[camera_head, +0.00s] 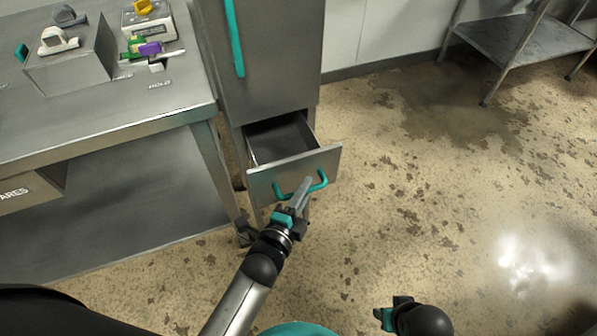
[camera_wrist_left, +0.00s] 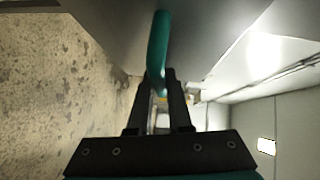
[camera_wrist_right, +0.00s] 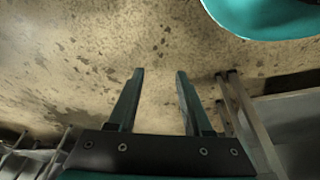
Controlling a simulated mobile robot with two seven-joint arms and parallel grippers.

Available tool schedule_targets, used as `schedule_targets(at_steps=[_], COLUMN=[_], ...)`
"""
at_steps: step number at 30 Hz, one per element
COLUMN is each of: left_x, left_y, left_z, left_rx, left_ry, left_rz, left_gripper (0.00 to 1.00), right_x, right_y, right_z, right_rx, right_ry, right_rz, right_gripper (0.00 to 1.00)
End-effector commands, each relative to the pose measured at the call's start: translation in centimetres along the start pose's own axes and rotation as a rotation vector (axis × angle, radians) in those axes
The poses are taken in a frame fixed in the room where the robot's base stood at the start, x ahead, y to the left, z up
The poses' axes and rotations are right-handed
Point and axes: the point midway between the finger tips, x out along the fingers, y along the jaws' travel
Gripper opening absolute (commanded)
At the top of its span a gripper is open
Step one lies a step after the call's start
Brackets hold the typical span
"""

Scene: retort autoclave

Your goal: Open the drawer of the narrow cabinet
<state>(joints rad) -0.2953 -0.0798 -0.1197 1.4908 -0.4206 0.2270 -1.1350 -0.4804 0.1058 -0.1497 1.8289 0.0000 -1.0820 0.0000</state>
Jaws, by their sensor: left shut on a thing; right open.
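The narrow grey metal cabinet (camera_head: 265,60) stands beside the workbench in the head view. Its lower drawer (camera_head: 262,178) is pulled out, and its empty-looking inside shows. The drawer front has a teal bar handle (camera_head: 319,182), which also shows in the left wrist view (camera_wrist_left: 158,45). My left gripper (camera_head: 300,190) is at the drawer front, shut on the handle, with its fingers on either side of the bar. My right gripper (camera_head: 385,316) is low at the bottom of the head view, away from the cabinet. In the right wrist view its fingers (camera_wrist_right: 160,85) are apart and empty.
The steel workbench (camera_head: 120,110) at left holds a grey box (camera_head: 70,62) and several small coloured parts. A spares bin (camera_head: 30,185) sits under it. A metal shelf rack (camera_head: 515,45) stands at the back right. The stained floor (camera_head: 420,190) right of the drawer is clear.

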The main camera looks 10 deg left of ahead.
Motion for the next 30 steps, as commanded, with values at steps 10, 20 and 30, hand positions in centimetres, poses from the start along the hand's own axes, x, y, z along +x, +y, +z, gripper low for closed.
schedule_targets(at_steps=[10,20,30], left_x=[-0.91,-0.89,-0.87], left_y=[0.28,0.29,0.27], left_z=[-0.91,-0.89,-0.87], left_rx=[0.0,0.0,0.001], left_ry=[0.0,0.001,0.0], left_rz=[0.0,-0.001,0.0], left_gripper=[0.0,0.22,0.47], right_x=[0.72,0.75,0.74], right_y=[-0.04,-0.04,-0.05], right_z=[0.71,0.73,0.71], right_rx=[-0.001,-0.001,-0.001], right_ry=[-0.014,-0.014,-0.014], right_rz=[-0.001,-0.001,-0.001], right_gripper=[0.5,0.5,0.5])
